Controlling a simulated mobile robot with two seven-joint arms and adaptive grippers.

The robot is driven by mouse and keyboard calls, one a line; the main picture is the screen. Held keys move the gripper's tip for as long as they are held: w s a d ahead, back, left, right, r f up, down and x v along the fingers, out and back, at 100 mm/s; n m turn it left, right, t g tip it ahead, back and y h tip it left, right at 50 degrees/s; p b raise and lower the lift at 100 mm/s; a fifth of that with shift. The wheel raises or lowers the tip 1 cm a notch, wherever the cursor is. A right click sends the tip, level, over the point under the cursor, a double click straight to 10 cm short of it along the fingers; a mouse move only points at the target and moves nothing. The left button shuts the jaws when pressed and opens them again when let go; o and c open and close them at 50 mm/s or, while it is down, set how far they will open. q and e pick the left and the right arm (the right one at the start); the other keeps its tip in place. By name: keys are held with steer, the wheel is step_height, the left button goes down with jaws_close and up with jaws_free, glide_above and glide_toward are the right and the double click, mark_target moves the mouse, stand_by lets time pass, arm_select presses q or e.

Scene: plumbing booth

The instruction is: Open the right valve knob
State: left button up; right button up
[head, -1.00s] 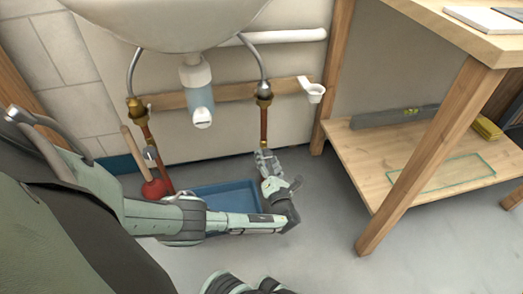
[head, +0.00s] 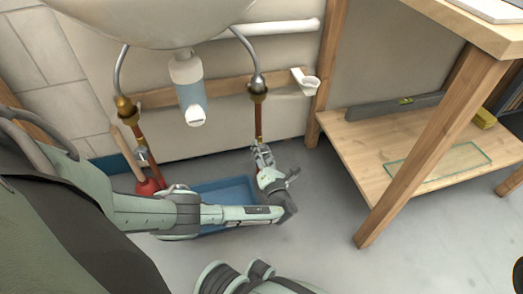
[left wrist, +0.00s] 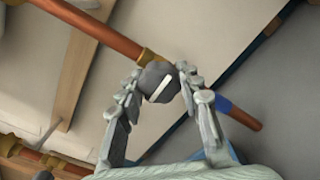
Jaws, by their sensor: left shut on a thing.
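The right valve knob (left wrist: 158,82) is dark and faceted, with a white line across its face. It sits by a brass fitting (left wrist: 150,58) on the right copper pipe (head: 258,124), which runs diagonally through the left wrist view (left wrist: 95,30). My left gripper (head: 263,156) is at the lower part of this pipe. In the left wrist view my left gripper (left wrist: 158,88) has its fingers on both sides of the knob, shut on it. In the head view the gripper hides the knob. My right gripper cannot be made out.
A blue tray (head: 222,190) lies on the floor under my left forearm. A red plunger (head: 150,186) stands by the left copper pipe (head: 138,130). The sink (head: 150,20) hangs above. A wooden workbench (head: 400,165) stands at the right, with clear floor before it.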

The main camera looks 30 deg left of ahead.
arm_select(q)
steer(key=shift+c, duration=1)
steer(key=shift+n, duration=0.4)
steer(key=n, duration=0.3)
steer(key=shift+n, duration=0.3)
steer(key=n, duration=0.4)
steer(key=shift+n, duration=0.3)
steer(key=n, duration=0.4)
steer(key=shift+w, duration=0.1)
steer(key=shift+n, duration=2.1)
